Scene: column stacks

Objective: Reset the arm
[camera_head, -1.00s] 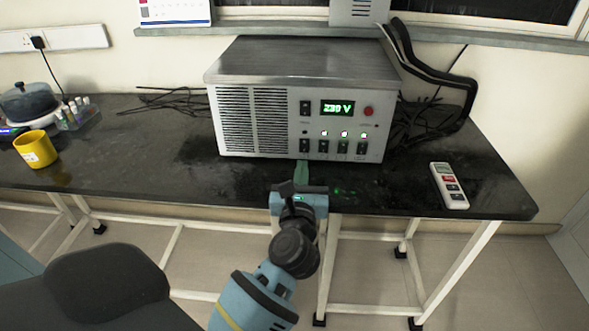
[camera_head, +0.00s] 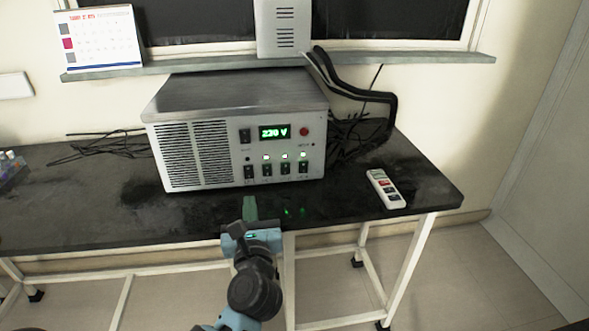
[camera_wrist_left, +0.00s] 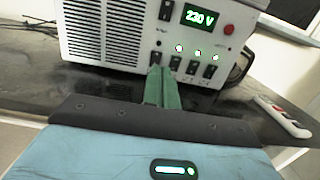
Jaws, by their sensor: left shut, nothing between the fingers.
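My left gripper (camera_head: 250,207) reaches in from the bottom of the head view, in front of the power unit. Its green fingers are shut together and hold nothing. In the left wrist view the fingers (camera_wrist_left: 162,86) point at the unit's lower switches; I cannot tell from the picture how wide the gap to the panel is. The metal-topped power unit (camera_head: 200,155) stands on the black table (camera_head: 90,215). My right gripper is not in view.
A white remote-like device (camera_head: 385,188) lies on the table right of the unit. Thick black cables (camera_head: 375,95) hang at the unit's right side, thin ones (camera_head: 105,145) lie to its left. A calendar (camera_head: 100,38) stands on the sill. The table's front left is clear.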

